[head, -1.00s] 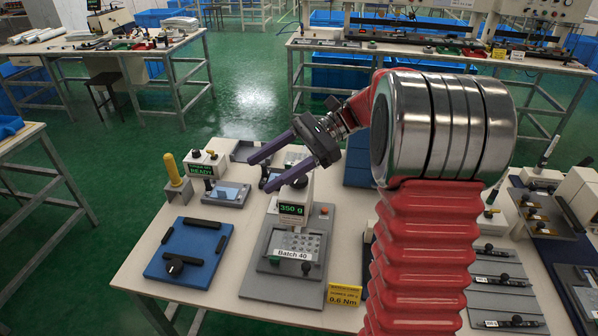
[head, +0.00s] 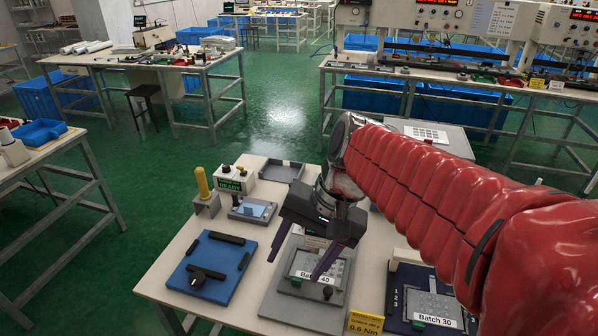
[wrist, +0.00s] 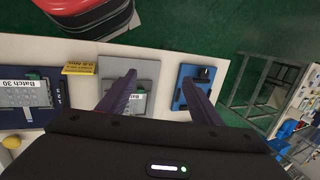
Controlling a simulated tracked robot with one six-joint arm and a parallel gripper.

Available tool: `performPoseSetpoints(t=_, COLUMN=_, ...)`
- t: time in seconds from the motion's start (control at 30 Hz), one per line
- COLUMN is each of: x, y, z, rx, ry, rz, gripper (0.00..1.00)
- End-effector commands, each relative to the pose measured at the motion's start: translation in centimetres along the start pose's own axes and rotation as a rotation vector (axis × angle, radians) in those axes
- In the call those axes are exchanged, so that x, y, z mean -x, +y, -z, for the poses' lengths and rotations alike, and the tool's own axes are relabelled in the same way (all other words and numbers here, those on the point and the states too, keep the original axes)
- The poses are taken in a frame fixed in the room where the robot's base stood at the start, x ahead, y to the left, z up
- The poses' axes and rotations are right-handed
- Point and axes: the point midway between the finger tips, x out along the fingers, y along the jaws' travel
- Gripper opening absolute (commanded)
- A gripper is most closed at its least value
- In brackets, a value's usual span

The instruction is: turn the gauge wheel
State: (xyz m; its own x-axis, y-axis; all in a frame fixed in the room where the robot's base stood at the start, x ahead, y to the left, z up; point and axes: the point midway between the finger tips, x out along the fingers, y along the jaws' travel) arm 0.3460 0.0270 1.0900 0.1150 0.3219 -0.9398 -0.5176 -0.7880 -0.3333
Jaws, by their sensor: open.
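My gripper (head: 293,271) is open and empty, its two purple fingers pointing down above the grey Batch 40 fixture (head: 275,300). The fingers also show spread apart in the wrist view (wrist: 158,72), above the table. A black round knob (head: 197,279) sits at the front of a blue plate (head: 217,262), left of my gripper; it also shows in the wrist view (wrist: 205,73), near one fingertip in the picture. I cannot tell which part is the gauge wheel. My gripper hides part of the Batch 40 fixture and what stands behind it.
A yellow-handled tool (head: 202,183) stands in a grey block at the back left. A box with a READY display (head: 232,180) is beside it. A yellow 0.6 Nm sign (head: 365,322) and the Batch 30 fixture (head: 432,320) are on the right. Green floor lies beyond the table's left edge.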

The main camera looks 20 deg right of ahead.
Motion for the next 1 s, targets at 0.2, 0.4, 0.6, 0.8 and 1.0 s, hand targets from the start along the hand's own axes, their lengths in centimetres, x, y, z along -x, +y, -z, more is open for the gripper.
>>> performPoseSetpoints(t=0.2, x=0.2, y=1.9, z=-1.6, rx=0.228, ry=0.167, rz=-0.075, gripper=0.59)
performPoseSetpoints(t=0.4, x=0.5, y=3.5, z=-2.4, rx=0.439, ry=0.316, rz=-0.143, gripper=0.59)
performPoseSetpoints(t=0.6, x=0.8, y=4.5, z=-2.5, rx=0.596, ry=0.424, rz=-0.194, gripper=0.59)
performPoseSetpoints(t=0.8, x=0.9, y=4.8, z=-2.5, rx=0.640, ry=0.454, rz=-0.209, gripper=0.59)
performPoseSetpoints(t=1.0, x=0.9, y=4.8, z=-2.5, rx=0.638, ry=0.453, rz=-0.209, gripper=0.57)
